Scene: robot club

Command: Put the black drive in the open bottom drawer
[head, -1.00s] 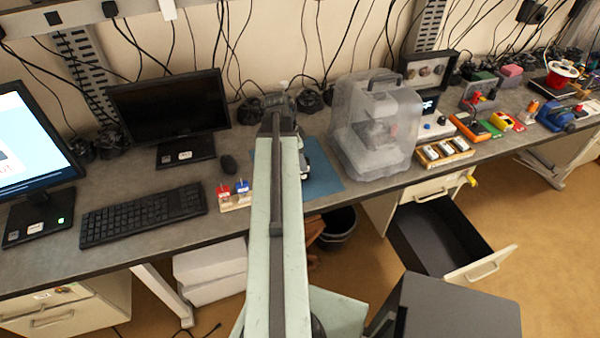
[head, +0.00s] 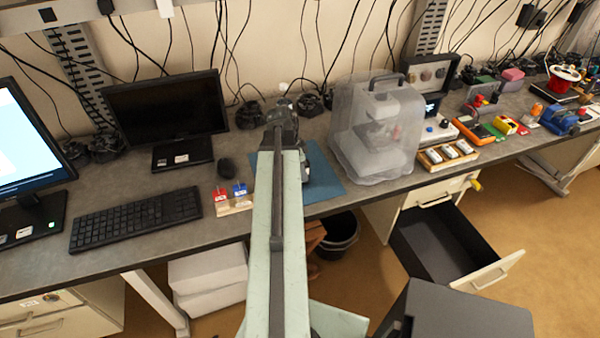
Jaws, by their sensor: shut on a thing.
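My arm reaches forward over the desk. My gripper (head: 304,164) shows only in part, as a dark shape beside the arm over the blue mat (head: 326,184). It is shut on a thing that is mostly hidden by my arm. I see no black drive lying apart from it, so the held thing appears to be the black drive, though its shape cannot be made out. The open bottom drawer (head: 490,271) is pulled out under the desk at the right. Its dark inside looks empty.
A clear plastic case (head: 350,150) stands right of the mat. A keyboard (head: 135,219), mouse (head: 227,168) and monitor (head: 165,108) are at the left. A dark bin (head: 342,232) stands under the desk. A dark grey box shape is before the drawer. Floor at the right is clear.

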